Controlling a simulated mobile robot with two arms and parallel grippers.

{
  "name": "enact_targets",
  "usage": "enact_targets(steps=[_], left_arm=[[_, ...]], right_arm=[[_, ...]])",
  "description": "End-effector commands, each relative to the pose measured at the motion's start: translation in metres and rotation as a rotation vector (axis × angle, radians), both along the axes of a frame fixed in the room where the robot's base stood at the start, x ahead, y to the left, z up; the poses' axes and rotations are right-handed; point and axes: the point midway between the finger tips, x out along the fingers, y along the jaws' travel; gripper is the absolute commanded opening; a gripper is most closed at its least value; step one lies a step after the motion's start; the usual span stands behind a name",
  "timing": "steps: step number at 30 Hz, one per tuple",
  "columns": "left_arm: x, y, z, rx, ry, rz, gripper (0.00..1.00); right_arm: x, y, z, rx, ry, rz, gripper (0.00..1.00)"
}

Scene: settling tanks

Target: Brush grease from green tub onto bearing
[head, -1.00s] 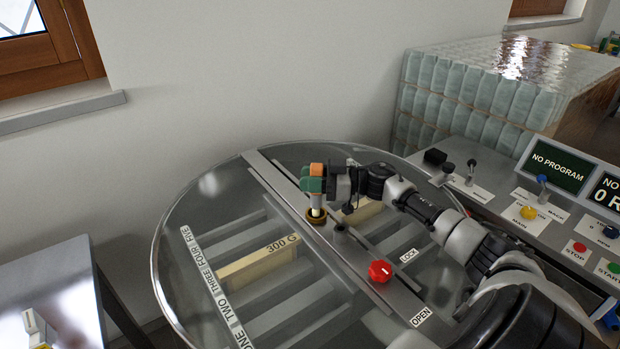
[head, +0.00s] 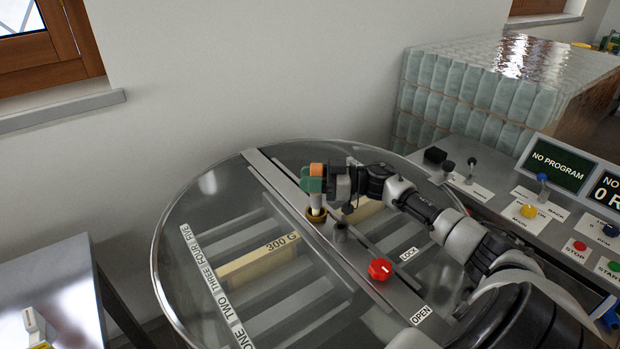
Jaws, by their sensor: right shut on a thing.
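My right gripper (head: 318,180) is shut on a brush (head: 316,201), whose pale lower part points down. The gripper's fingers cover the upper part of the brush. The brush's lower end is at a small brass-coloured ring (head: 316,215), which looks like the bearing, on the metal bar across the round drum. I cannot tell whether bristles touch it. A dark grey post (head: 340,232) stands just beside the ring on the bar. My left gripper is not in view.
The drum's clear lid (head: 190,217) covers frames, one marked 300 G (head: 258,265). A red knob (head: 380,269) sits on the bar. A control panel (head: 535,205) stands at the right, a metal table (head: 45,275) at the left, and wrapped jars (head: 470,95) behind.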

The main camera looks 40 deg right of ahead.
Motion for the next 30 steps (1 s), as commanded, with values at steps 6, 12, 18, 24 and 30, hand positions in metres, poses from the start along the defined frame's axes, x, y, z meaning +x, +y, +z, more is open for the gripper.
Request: enact_targets(steps=[6,12,18,24,30], left_arm=[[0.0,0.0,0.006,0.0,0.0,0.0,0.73],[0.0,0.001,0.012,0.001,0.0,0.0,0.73],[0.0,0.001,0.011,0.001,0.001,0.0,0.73],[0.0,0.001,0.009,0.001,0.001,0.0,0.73],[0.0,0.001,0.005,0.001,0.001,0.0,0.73]], right_arm=[[-0.003,0.001,0.001,-0.001,0.001,0.0,0.08],[-0.007,0.001,0.001,0.001,0.001,0.0,0.08],[-0.007,0.001,0.0,0.0,-0.001,0.0,0.08],[-0.003,0.0,0.0,0.0,-0.001,-0.001,0.08],[0.003,0.0,0.0,0.0,-0.001,0.0,0.08]])
